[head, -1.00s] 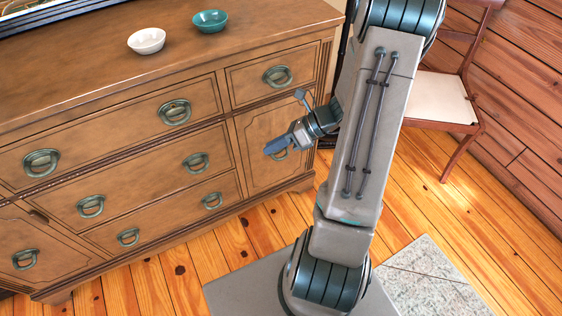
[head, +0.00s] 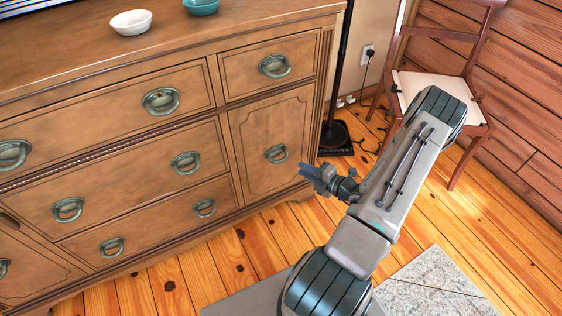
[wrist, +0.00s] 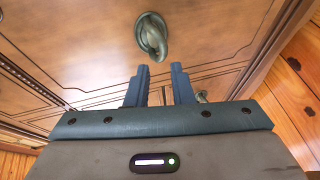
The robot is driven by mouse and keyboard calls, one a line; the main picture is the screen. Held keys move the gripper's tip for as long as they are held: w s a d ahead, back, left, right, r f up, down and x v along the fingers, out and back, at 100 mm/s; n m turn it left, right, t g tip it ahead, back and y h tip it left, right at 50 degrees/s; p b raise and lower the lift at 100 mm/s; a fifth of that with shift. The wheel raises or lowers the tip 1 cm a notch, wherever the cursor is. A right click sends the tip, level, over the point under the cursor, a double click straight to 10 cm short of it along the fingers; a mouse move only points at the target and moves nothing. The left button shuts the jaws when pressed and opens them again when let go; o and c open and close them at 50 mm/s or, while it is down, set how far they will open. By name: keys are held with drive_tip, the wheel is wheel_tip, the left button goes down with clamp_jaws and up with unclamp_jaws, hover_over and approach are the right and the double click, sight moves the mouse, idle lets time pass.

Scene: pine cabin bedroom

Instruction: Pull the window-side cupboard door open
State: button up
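The right-hand cupboard door (head: 255,180) of the wooden sideboard is flush with its frame. Its green-bronze ring handle (head: 277,153) is in plain view. My gripper (head: 305,170) is to the right of and below that handle in the head view, apart from it. In the wrist view the two dark blue fingers of my gripper (wrist: 161,75) stand apart with nothing between them. The handle (wrist: 152,36) shows beyond the fingertips, slightly left of the gap's middle. The left-hand cupboard door (head: 35,265) is partly cut off by the picture's left edge.
Several drawers surround the door, including one (head: 268,68) above it. A white bowl (head: 131,22) and a teal bowl (head: 201,6) sit on top. A black lamp base (head: 335,138) stands right of the sideboard, with a chair (head: 440,95) farther right. Floor (head: 262,240) before the door is clear.

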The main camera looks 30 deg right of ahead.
sight(281, 159)
drive_tip(key=b+x, duration=0.2)
drive_tip(key=x, duration=0.8)
drive_tip(key=shift+w+a+f, duration=0.1)
drive_tip(key=shift+w+f, duration=0.1)
drive_tip(key=shift+w, duration=0.15)
clamp_jaws()
